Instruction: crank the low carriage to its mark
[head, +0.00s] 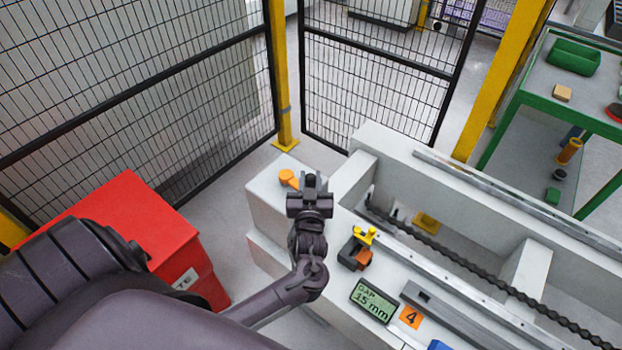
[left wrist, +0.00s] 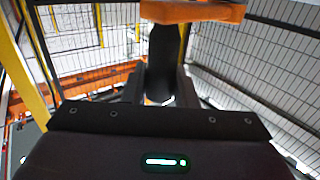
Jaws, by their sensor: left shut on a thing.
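My left gripper (head: 311,184) is over the far left end of the pale gantry bed. An orange crank (head: 289,177) shows beside its fingertips. In the left wrist view the orange crank arm (left wrist: 192,11) spans the top, and its dark handle (left wrist: 163,62) stands between my fingers. My left gripper is shut on that handle. A display (head: 374,301) on the bed reads "GAP 15 mm", with an orange tag marked 4 (head: 411,317) beside it. I cannot make out the carriage or its mark for sure. My right gripper is not in view.
A dark threaded or chain-like rod (head: 480,276) runs along the bed's channel. A yellow-and-black fitting (head: 358,247) sits on the near ledge. A red cabinet (head: 130,215) stands at left. Mesh fencing (head: 380,70) closes the back, and a green-framed bench (head: 555,95) is at right.

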